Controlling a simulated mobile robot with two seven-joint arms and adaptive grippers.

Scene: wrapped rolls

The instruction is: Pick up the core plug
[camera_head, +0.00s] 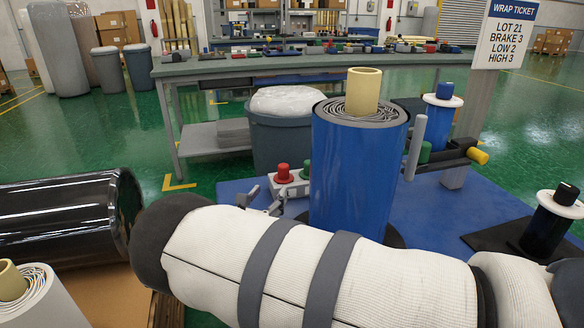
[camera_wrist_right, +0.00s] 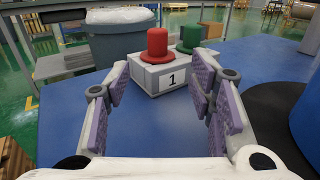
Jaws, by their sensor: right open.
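A red knob-topped plug (camera_head: 283,172) stands on a light grey block (camera_head: 291,187) beside the blue roll. I cannot tell which plug the task means. My right gripper (camera_wrist_right: 162,90) is open and empty, its fingers spread in front of the block and apart from the plugs. In the head view the right gripper (camera_head: 264,203) shows just left of the block, partly hidden behind my white arm. My left gripper is not in view.
A tall blue-wrapped roll (camera_head: 352,170) with a tan core (camera_head: 363,90) stands right of the block. A grey bin (camera_head: 287,135) and a long workbench (camera_head: 300,64) are behind. A black-wrapped roll (camera_head: 60,215) lies at left. Blue mat (camera_wrist_right: 70,110) is clear around the gripper.

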